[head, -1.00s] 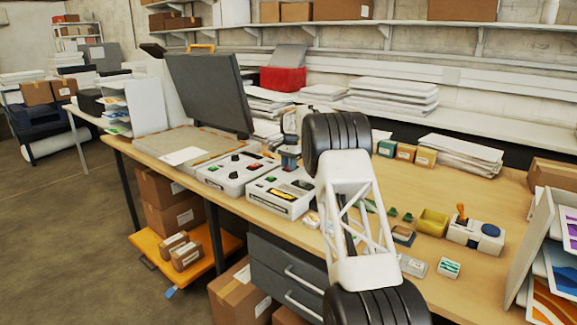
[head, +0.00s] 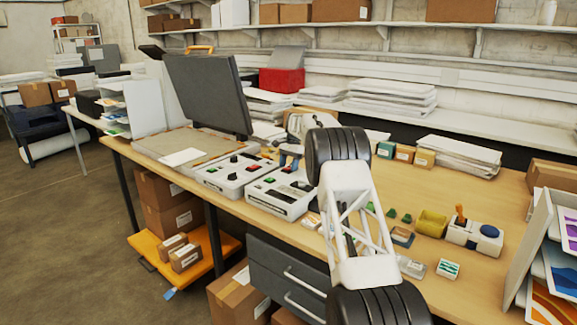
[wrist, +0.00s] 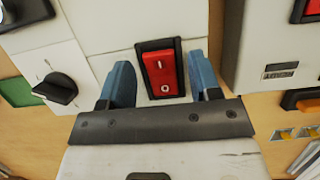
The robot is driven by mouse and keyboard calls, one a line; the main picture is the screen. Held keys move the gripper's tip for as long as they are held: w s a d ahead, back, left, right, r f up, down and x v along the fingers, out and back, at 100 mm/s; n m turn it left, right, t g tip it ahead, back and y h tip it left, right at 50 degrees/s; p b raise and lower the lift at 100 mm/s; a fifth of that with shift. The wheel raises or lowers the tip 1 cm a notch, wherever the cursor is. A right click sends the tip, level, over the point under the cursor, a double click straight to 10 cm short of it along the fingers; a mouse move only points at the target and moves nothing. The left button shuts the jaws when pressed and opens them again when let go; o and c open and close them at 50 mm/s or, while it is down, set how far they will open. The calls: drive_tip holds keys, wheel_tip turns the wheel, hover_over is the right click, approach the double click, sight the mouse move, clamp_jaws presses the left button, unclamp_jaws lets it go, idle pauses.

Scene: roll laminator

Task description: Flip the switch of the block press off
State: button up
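A red rocker switch (wrist: 161,72) in a black frame sits on a white panel (wrist: 110,22) in the wrist view. It is marked I on its upper half and O on its lower half; I cannot tell which half is pressed in. My gripper (wrist: 163,78) has its two blue fingers apart, one on each side of the switch, with nothing between them but the switch; I cannot tell whether they touch it. In the head view my gripper (head: 290,152) is over the white control boxes, partly hidden by my arm. The switch cannot be made out there.
A black knob (wrist: 56,89) is left of the switch. Another white box (wrist: 270,40) stands to its right. In the head view, a control box with knobs (head: 233,174) and another white box (head: 283,193) stand side by side. A grey raised lid (head: 207,92) is behind them.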

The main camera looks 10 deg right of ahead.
drive_tip(key=v, duration=0.7)
drive_tip(key=shift+w+r, duration=0.1)
drive_tip(key=shift+r, duration=0.1)
drive_tip(key=shift+d+r, duration=0.1)
drive_tip(key=shift+r, duration=0.1)
idle(0.4)
